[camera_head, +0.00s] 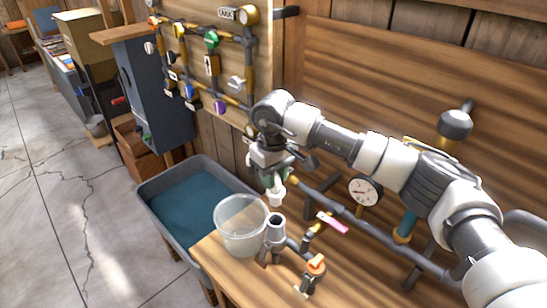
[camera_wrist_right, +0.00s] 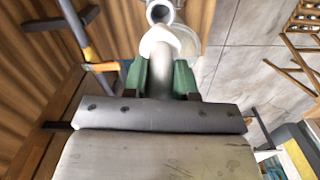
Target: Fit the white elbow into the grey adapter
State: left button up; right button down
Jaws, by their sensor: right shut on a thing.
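The white elbow (camera_head: 276,197) is held in my right gripper (camera_head: 274,180), whose green fingers are closed on it. It hangs above the bench, just above the grey adapter (camera_head: 275,233), with a small gap between them in the head view. The adapter stands upright with its round open mouth facing up. In the right wrist view the elbow (camera_wrist_right: 161,42) sticks out from between the green fingertips (camera_wrist_right: 161,80). The grey ring of the adapter (camera_wrist_right: 160,12) shows just beyond it. My left gripper is not in view.
A clear bucket (camera_head: 239,237) stands close left of the adapter. A grey tub (camera_head: 152,203) of blue-green water is beyond the bench's left edge. Pipework with a pink handle (camera_head: 332,222), an orange-handled valve (camera_head: 316,265) and a gauge (camera_head: 364,190) lies to the right.

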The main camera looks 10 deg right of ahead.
aim_at(274, 204)
jog(key=shift+s, duration=0.1)
jog(key=shift+s+f, duration=0.1)
jog(key=shift+f, duration=0.4)
notch_tip(274, 204, down, 5)
jog(key=b, duration=0.3)
jog(key=shift+f+b, duration=0.35)
jog(key=shift+f, duration=0.05)
jog(key=shift+r+b, duration=0.1)
jog(key=shift+b, duration=0.7)
dwell(0.6)
jog(key=shift+f+b, duration=0.85)
jog(key=shift+b, duration=0.05)
dwell(0.3)
jog(key=shift+b, duration=0.35)
dwell(0.7)
jog(key=shift+f+b, duration=0.6)
jog(key=shift+b, duration=0.15)
